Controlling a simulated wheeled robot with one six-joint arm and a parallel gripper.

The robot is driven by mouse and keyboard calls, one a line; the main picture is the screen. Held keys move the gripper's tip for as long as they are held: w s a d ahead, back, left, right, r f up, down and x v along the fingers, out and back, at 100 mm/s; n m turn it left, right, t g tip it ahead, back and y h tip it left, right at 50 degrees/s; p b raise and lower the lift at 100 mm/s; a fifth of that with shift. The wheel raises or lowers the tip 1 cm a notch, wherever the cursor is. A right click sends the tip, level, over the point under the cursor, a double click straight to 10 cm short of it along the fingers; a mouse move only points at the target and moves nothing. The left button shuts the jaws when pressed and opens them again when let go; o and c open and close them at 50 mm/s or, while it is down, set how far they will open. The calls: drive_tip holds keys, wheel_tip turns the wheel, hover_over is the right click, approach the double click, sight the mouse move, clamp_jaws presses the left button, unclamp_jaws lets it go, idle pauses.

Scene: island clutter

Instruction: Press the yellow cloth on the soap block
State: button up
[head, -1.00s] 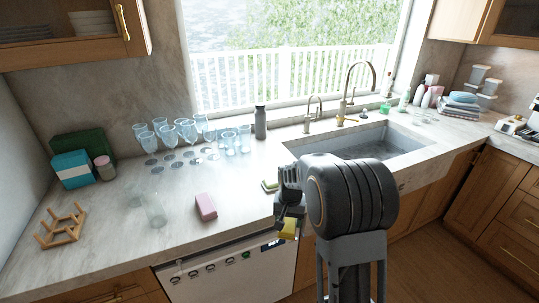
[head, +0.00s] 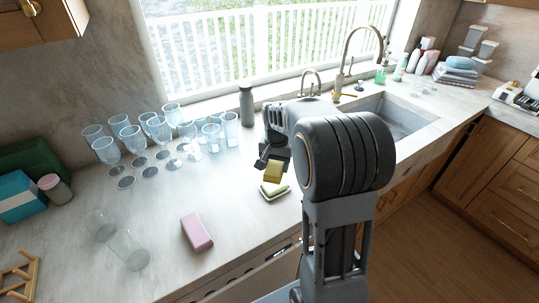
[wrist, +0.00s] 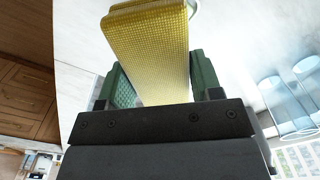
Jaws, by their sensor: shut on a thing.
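My gripper (head: 274,160) is shut on the yellow cloth (head: 273,173), which hangs from the jaws as a flat, thick piece. In the wrist view the cloth (wrist: 148,45) has a woven surface and sits between the two green fingers. Just below it in the head view, a pale green block (head: 274,188) lies on a white dish (head: 276,197) on the counter; it looks like the soap block. The cloth appears just above it; I cannot tell whether they touch. In the wrist view the cloth hides the block.
A pink block (head: 196,232) lies on the counter to the left. Several stemmed glasses (head: 158,134) and a grey bottle (head: 246,103) stand behind. Two clear tumblers (head: 126,248) are at the left. The sink (head: 398,115) is to the right. Bare counter surrounds the dish.

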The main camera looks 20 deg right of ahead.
drive_tip(key=shift+w+f, duration=0.2)
drive_tip(key=shift+f, duration=0.15)
drive_tip(key=shift+f+b, duration=2.3)
drive_tip(key=shift+f, duration=0.35)
drive_tip(key=shift+s+f+b, duration=0.15)
drive_tip(key=shift+f+b, duration=0.15)
drive_tip(key=shift+f, duration=0.3)
drive_tip(key=shift+r, duration=0.15)
drive_tip(key=shift+r+p, duration=2.8)
drive_tip(key=shift+r, duration=0.65)
